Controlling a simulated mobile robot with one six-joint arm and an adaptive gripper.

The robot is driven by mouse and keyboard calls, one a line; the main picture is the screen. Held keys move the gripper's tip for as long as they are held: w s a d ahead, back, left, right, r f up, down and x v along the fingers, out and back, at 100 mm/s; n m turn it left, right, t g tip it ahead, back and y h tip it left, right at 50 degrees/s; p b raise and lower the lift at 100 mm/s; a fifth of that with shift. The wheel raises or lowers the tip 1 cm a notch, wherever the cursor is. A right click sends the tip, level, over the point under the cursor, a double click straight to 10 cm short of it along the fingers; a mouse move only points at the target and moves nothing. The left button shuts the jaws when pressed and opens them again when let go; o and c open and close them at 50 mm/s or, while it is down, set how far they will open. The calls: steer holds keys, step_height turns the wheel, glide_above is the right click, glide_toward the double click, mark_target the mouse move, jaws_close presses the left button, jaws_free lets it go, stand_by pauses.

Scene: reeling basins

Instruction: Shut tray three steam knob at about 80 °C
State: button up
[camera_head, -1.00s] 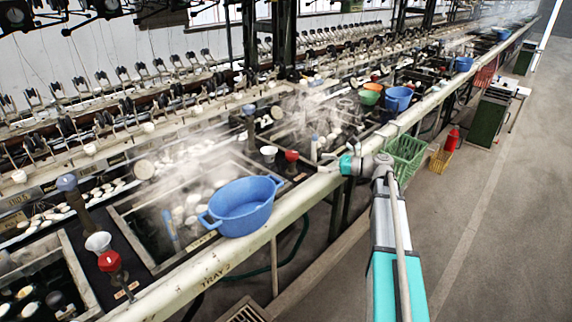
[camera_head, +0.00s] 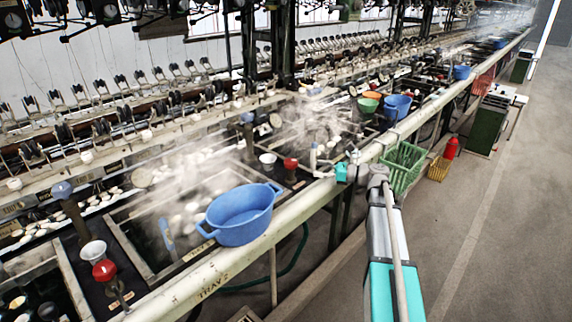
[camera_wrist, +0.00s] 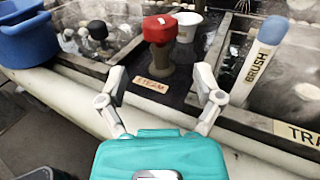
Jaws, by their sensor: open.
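A red steam knob (camera_wrist: 160,29) stands on a brownish stem behind a STEAM label (camera_wrist: 152,86) in the wrist view. The same red knob shows in the head view (camera_head: 290,163), right of the blue tub. My gripper (camera_wrist: 160,80) is open and empty, its two fingers spread in front of the knob, which lies beyond the tips, roughly centred between them. In the head view my gripper (camera_head: 325,174) is over the pale front rail. A sign reading TRA (camera_wrist: 298,133) is cut off at the right. A round gauge (camera_head: 275,120) is visible, but its reading is too small to tell.
A blue tub (camera_head: 240,214) rests by the rail to the left. A white cup (camera_wrist: 188,25) is behind the knob, and a blue-topped brush (camera_wrist: 263,58) stands to its right. Steam blurs the basins.

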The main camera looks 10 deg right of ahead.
mark_target(288, 161)
steer(key=x, duration=1.1)
steer(key=shift+w+a, duration=0.1)
steer(key=shift+a, duration=0.1)
steer(key=c, duration=1)
steer(key=shift+m+t+h, duration=0.4)
steer(key=shift+m+t, duration=0.1)
steer(key=shift+t, duration=0.2)
steer(key=m+t+h, duration=0.3)
steer(key=shift+d+t, duration=0.15)
steer(key=shift+t, duration=0.15)
steer(key=shift+w+d+m+t+h, duration=0.1)
steer(key=shift+m+t+h, duration=0.6)
steer(key=shift+h, duration=0.25)
steer(key=shift+w+d+m+t+h, duration=0.15)
steer(key=shift+m+t+h, duration=0.35)
steer(key=shift+m+h, duration=0.4)
steer(key=shift+w+d+m+t+h, duration=0.1)
steer(key=shift+m+t+h, duration=0.5)
steer(key=shift+h, duration=0.45)
